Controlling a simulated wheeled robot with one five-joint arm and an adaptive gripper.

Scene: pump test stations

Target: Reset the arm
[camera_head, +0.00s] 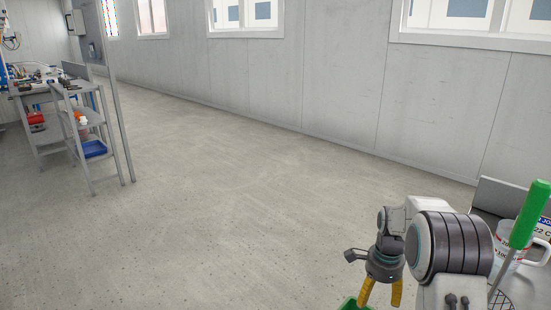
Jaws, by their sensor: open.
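My gripper (381,291) hangs at the end of my arm in the lower right of the head view, pointing down. Its two yellow fingers are apart and nothing shows between them. The picture's bottom edge lies close to the fingertips. My arm is folded, with its thick dark-banded joint in front. A small green thing (350,304) shows at the bottom edge, just left of the left finger; most of it is cut off.
A grey shelf cart (90,124) and a workbench (45,85) with items stand at the far left. The middle floor (230,200) is clear up to the wall.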

